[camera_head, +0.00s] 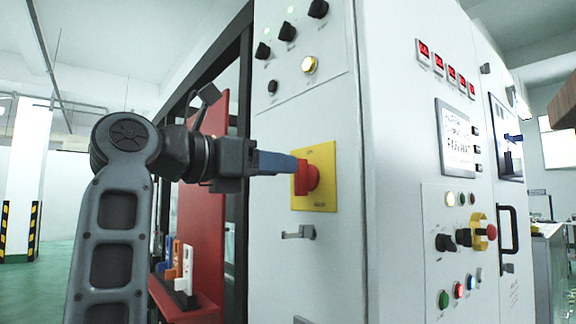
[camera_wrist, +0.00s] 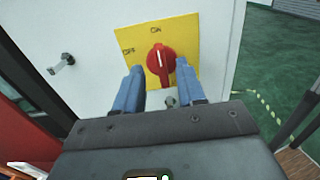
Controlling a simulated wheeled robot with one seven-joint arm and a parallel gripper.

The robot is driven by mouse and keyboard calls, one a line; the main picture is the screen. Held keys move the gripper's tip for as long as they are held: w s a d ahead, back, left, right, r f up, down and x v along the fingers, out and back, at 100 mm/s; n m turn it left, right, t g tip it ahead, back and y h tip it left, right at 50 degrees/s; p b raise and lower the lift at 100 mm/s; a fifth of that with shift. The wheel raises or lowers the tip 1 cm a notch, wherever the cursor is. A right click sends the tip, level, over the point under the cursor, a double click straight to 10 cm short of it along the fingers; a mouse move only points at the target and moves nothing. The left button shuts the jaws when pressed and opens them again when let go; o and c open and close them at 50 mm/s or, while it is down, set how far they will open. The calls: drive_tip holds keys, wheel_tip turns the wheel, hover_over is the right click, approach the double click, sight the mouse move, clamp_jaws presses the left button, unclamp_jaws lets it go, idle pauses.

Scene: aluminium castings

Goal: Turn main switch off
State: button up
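The main switch is a red rotary knob (camera_head: 306,177) on a yellow plate (camera_head: 326,160) on the white cabinet's side. In the wrist view the knob (camera_wrist: 161,59) shows a white line pointing roughly towards the ON label; the OFF label is left of it on the plate (camera_wrist: 196,40). My gripper (camera_head: 296,166) reaches the knob from the left. In the wrist view its blue fingers are apart, one on each side of the knob (camera_wrist: 160,67). I cannot tell whether either finger touches it. The near finger hides part of the knob in the head view.
A grey handle (camera_head: 299,232) sits below the yellow plate. Above are black selector knobs (camera_head: 288,32) and a lit button (camera_head: 309,65). A red emergency stop (camera_head: 491,232) and coloured buttons are on the right face. A red panel (camera_head: 203,220) stands behind my arm.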

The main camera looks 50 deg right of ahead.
sight(303, 177)
drive_tip(key=shift+x, duration=1.7)
clamp_jaws()
